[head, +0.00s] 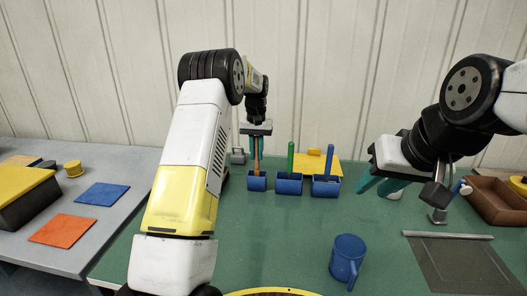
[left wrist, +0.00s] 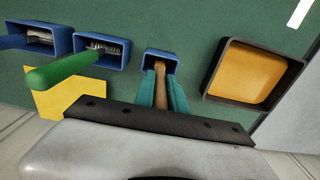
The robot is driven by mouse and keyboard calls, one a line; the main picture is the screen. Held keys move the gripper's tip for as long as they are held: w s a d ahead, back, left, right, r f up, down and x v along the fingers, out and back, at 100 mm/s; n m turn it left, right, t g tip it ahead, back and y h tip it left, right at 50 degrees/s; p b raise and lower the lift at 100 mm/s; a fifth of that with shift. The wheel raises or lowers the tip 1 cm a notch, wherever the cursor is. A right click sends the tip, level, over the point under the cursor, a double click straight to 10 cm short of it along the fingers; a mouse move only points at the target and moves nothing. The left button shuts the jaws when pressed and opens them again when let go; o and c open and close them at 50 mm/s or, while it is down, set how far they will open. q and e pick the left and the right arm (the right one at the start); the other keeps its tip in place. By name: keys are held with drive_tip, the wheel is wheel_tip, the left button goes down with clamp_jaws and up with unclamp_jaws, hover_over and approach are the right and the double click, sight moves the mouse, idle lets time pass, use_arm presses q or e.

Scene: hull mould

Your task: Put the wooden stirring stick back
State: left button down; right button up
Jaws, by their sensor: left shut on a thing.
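The wooden stirring stick (head: 257,166) stands about upright below my left gripper (head: 256,146) in the head view. My left gripper is shut on it, and its teal fingers flank the stick (left wrist: 160,82) in the left wrist view. The stick's lower end is inside the opening of the leftmost small blue holder (head: 257,184), which also shows in the left wrist view (left wrist: 150,56). How deep it sits is hidden. My right gripper (head: 376,187) is open and empty above the green table, at the right.
Two blue holders (head: 289,187) (head: 325,188) hold a green-handled brush (head: 291,155) and a blue-handled brush (head: 329,160). An orange-filled dark tray (left wrist: 209,88) stands close beside the stick's holder. A blue mug (head: 345,258) stands in front; a brown tray (head: 490,203) lies right.

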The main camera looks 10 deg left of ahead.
use_arm(q)
drive_tip(key=shift+f, duration=0.15)
drive_tip(key=shift+f, duration=0.5)
drive_tip(key=c, duration=1.3)
unclamp_jaws()
drive_tip(key=shift+r, duration=0.15)
